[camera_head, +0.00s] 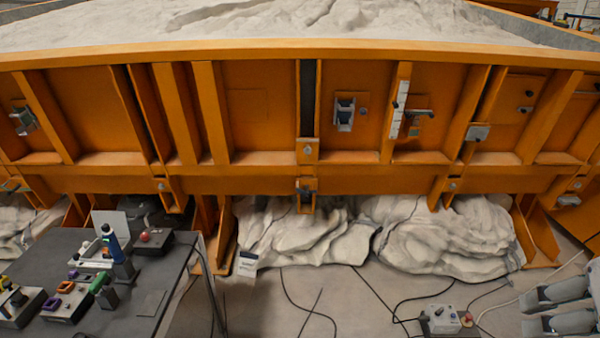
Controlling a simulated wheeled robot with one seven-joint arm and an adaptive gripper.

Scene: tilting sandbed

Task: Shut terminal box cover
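No part is plainly marked as the terminal box cover. A small grey metal box (345,114) is fixed to the orange side wall of the sandbed, right of centre; it seems open-fronted, but it is too small to tell how a cover stands. Another grey fitting with a greenish inside (23,120) is on the wall at the far left. My gripper (526,313) is at the lower right edge, with two grey fingers spread apart and nothing seen between them. It is well apart from the wall and these boxes.
A dark table (130,300) with control boxes and coloured-handled tools stands at the lower left. A grey control box (443,320) lies on the floor near my gripper. Cables cross the floor. Pale rock-like lumps (450,235) lie under the sandbed (300,180).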

